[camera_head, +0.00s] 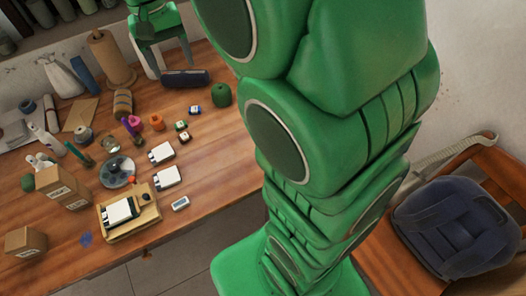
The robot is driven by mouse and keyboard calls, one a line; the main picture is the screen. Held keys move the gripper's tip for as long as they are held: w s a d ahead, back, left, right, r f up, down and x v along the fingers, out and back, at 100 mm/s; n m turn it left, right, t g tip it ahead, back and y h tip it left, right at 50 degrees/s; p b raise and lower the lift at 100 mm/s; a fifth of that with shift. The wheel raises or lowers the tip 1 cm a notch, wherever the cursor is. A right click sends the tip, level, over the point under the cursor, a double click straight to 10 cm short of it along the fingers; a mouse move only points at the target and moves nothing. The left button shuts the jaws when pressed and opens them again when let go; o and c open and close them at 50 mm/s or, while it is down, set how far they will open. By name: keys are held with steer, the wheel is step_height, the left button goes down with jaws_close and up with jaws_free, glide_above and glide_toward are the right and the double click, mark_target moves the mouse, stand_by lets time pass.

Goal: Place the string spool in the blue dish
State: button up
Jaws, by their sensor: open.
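A tan, banded cylinder (123,104) that looks like the string spool stands upright on the wooden table, left of the dark case. A round blue-grey dish (117,172) lies nearer the front, with small dark and pale items in or over its middle that I cannot make out. My green gripper (160,47) is at the top of the view, above the back of the table, pointing down. Its fingers are apart with nothing visible between them. It is beyond the spool and apart from it.
A dark case (185,78) lies near the gripper, and a large brown roll (110,60) stands behind the spool. Cardboard boxes (57,188), a wooden tray (130,217) and white cards (167,177) surround the dish. The table's right part is clearer. A chair (460,225) stands right.

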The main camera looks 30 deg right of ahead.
steer(key=s+d+f, duration=0.1)
steer(key=s+d, duration=0.1)
steer(key=s, duration=0.7)
steer(key=s+d+f, duration=0.2)
steer(key=s+d, duration=0.1)
steer(key=s, duration=0.6)
steer(key=s+d+f+n, duration=0.1)
steer(key=s+d+f, duration=0.1)
steer(key=s, duration=0.8)
steer(key=shift+d+g+y, duration=0.15)
steer(key=shift+g+y, duration=0.15)
steer(key=shift+g, duration=0.1)
